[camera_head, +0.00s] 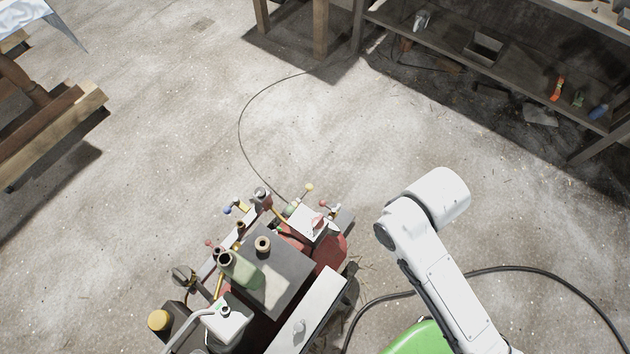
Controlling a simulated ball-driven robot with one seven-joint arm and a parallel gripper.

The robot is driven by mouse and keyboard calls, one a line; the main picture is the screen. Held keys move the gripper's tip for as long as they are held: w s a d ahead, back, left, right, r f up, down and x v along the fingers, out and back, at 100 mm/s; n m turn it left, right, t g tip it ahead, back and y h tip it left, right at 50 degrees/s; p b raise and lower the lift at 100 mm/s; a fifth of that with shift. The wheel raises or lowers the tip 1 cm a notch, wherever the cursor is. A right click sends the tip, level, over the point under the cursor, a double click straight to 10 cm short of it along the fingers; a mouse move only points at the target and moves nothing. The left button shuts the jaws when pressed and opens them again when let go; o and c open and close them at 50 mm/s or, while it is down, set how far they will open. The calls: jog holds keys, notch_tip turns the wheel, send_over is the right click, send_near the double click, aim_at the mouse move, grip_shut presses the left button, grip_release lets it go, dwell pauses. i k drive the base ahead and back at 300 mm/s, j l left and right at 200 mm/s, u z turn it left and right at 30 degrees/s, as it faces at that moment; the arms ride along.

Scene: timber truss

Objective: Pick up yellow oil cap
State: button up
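A round yellow cap (159,320) sits at the lower left, at the left edge of a cluttered machine (325,290). It appears to be on top of a dark cylindrical part. A much smaller yellow knob (309,187) stands at the far side of the machine. I cannot tell for sure which one is the oil cap. My white arm rises from the bottom right and ends in a thick rounded joint right of the machine. My gripper is not in view, and no part of my arm touches either yellow piece.
A green bottle (240,270) stands on the machine, with levers and pipes around it. A black hose (535,272) curves over the floor at right. A wooden bench with a shelf (450,50) is at upper right; timber (50,125) lies at left. Concrete floor between is open.

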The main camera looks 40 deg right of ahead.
aim_at(159, 320)
jog(key=u, duration=1.2)
